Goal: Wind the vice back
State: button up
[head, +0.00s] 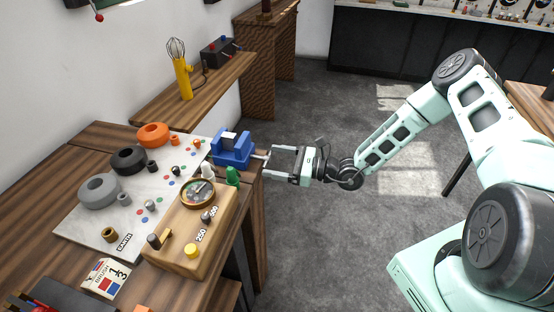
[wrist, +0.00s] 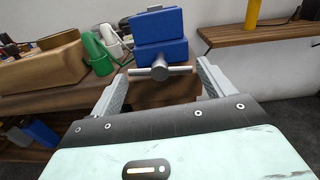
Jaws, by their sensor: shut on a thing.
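The blue vice (head: 231,150) is fixed at the bench's right edge in the head view, and it also shows at the top middle of the wrist view (wrist: 162,55). A grey metal block shows at its top. Its grey screw and cross-bar handle (wrist: 160,72) stick out toward my gripper (head: 269,161). In the wrist view, the two fingers of my gripper (wrist: 161,70) lie on either side of the handle, shut on the ends of the bar, which lies almost level. The gap between the vice's jaws is hard to make out.
A white board (head: 105,222) carries several rings. The floor to the right is clear.

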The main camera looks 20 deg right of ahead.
jog(key=shift+m+p, duration=0.45)
jog(key=shift+m, duration=1.55)
jog(key=o, duration=0.9)
jog(key=b+v, duration=0.4)
jog(key=v, duration=1.3)
jog(key=shift+s+d+f, duration=0.1)
jog(key=shift+d, duration=0.15)
